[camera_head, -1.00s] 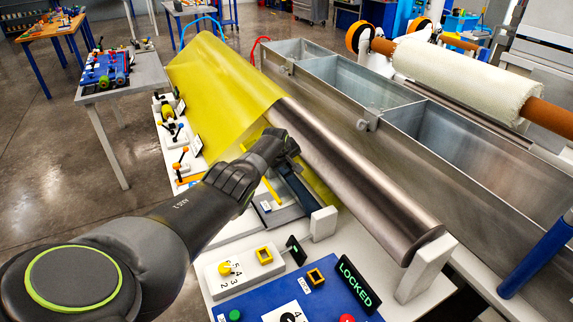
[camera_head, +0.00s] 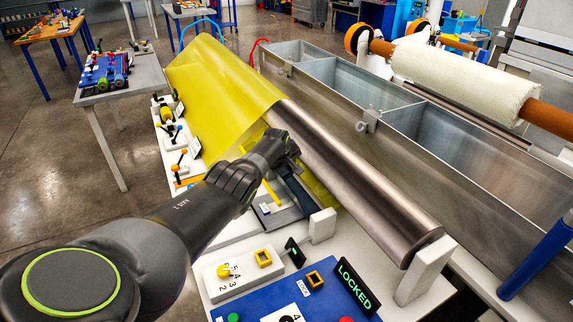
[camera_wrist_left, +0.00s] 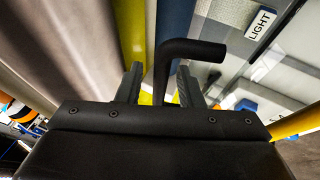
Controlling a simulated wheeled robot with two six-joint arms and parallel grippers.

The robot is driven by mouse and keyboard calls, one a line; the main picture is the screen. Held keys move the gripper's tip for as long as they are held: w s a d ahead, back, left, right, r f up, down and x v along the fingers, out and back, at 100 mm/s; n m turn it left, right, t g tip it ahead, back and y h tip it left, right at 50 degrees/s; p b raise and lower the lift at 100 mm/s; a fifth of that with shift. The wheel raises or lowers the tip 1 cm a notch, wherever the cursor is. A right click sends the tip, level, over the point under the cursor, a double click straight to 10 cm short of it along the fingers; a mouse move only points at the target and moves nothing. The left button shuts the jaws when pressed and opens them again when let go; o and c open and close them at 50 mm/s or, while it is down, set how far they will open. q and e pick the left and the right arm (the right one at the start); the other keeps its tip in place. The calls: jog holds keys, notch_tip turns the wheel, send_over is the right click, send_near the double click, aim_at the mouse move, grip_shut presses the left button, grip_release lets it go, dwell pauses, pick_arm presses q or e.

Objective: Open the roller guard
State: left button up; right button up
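A yellow sheet (camera_head: 215,90) drapes beside and partly over a long metal roller (camera_head: 355,185). A yellow translucent panel (camera_head: 322,193) shows below the roller and may be part of the guard. My left gripper (camera_head: 287,160) is at the roller's near side, its fingertips mostly hidden in the head view. In the left wrist view, a black bent handle (camera_wrist_left: 192,49) rises between the two fingers of my left gripper (camera_wrist_left: 158,88). Gaps show on both sides of its stem, so the gripper is open around it. My right gripper is out of view.
A sign reading LOCKED (camera_head: 357,286) stands on the blue control panel (camera_head: 250,300) in front. A metal trough (camera_head: 440,140) runs behind the roller. White roller supports (camera_head: 425,270) stand at the near end. A LIGHT label (camera_wrist_left: 261,24) shows in the wrist view.

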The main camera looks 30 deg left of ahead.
pick_arm(q)
jog(key=shift+s+r, duration=0.1)
jog(key=p+v, duration=0.4)
jog(key=v, duration=1.3)
jog(key=shift+p, duration=0.3)
jog(key=shift+d, duration=0.1)
jog(key=shift+s, duration=0.1)
